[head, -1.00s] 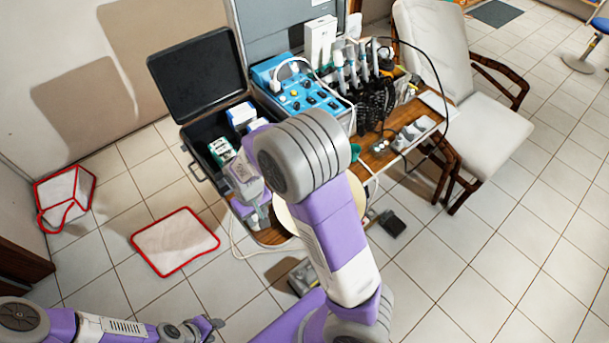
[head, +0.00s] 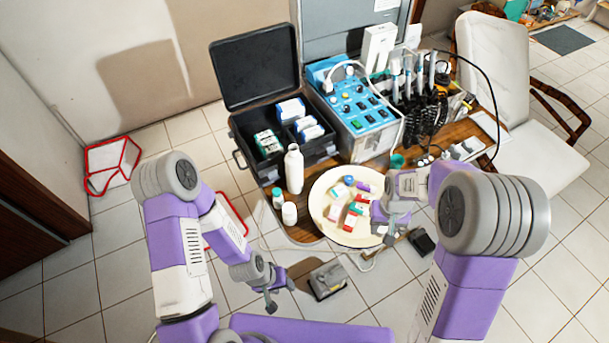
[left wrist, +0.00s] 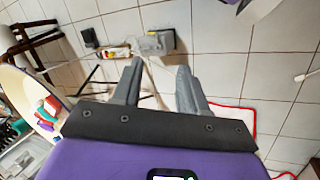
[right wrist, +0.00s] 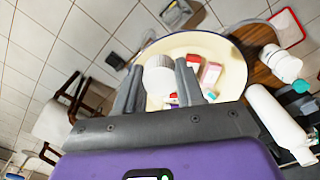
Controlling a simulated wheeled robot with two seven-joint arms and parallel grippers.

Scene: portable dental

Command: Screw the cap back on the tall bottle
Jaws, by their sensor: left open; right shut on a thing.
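The tall white bottle (head: 294,170) stands upright at the table's left front edge, in front of the black case. It also shows lying across the right side of the right wrist view (right wrist: 275,118). My right gripper (head: 390,238) is over the front right rim of the round cream tray, right of the bottle and apart from it. In the right wrist view a round white cap (right wrist: 159,76) is between its fingers, shut on it. My left gripper (head: 275,298) is open and empty, low in front of the table; its spread fingers (left wrist: 158,85) show over the floor.
The round tray (head: 322,212) holds several small boxes and bottles. A small white bottle (head: 289,213) and a green-capped bottle (head: 278,198) stand beside the tall bottle. The black case (head: 255,75) and blue unit (head: 355,105) stand behind. A grey pedal (head: 328,281) lies on the floor.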

